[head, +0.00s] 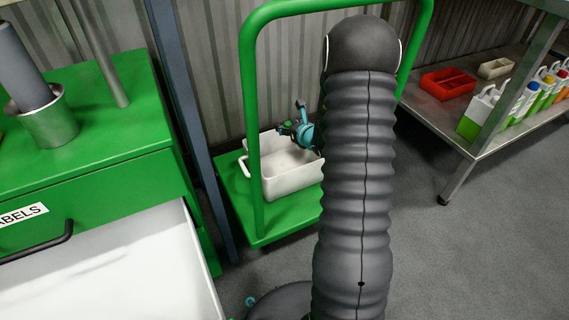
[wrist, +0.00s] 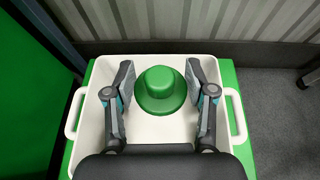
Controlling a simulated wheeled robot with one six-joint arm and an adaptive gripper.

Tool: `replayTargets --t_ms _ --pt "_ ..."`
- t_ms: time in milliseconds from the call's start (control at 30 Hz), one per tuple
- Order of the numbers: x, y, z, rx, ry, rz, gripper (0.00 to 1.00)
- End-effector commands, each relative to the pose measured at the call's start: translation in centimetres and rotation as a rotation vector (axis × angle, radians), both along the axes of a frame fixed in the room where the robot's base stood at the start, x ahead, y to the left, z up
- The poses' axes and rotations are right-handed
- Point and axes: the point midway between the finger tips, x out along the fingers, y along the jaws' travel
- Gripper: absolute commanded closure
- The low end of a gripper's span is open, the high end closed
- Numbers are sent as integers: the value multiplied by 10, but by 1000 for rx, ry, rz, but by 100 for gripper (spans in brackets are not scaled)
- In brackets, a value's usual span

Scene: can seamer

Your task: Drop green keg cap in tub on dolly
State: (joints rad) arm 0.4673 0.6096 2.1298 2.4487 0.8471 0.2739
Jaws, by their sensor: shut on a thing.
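The green keg cap (wrist: 161,92) has a raised round knob and a wide brim. In the wrist view it sits between the two fingers of my gripper (wrist: 160,80), which is shut on it. The white tub (wrist: 216,141) with side handles lies under the cap, and the cap is within its outline. In the head view my gripper (head: 300,128) is over the tub (head: 290,184), partly hidden by my arm. The cap cannot be made out there, and its height above the tub floor is unclear. The tub stands on the green dolly (head: 237,207).
The dolly's tall green handle (head: 252,110) rises near my arm. A green cabinet (head: 110,175) with an open white drawer (head: 130,270) is at left. At right a metal shelf (head: 440,120) holds a red tray (head: 447,83) and several bottles. A ribbed wall stands behind.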

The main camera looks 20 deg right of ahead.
Motion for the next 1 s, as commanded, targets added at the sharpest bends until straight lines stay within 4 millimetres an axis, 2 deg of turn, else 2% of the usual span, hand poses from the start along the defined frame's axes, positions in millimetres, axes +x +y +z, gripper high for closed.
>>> replayTargets --t_ms 33,200,533,567,667,1000 --pt "0 -1 -9 1 0 -1 69" --pt "0 -2 -23 2 0 -4 69" --pt "-1 -3 -25 0 -1 -4 69" --pt "-1 -3 -25 0 -1 -4 40" --pt "-1 -3 -25 0 -1 -4 16" --pt "-2 -3 -25 0 -1 -4 16"
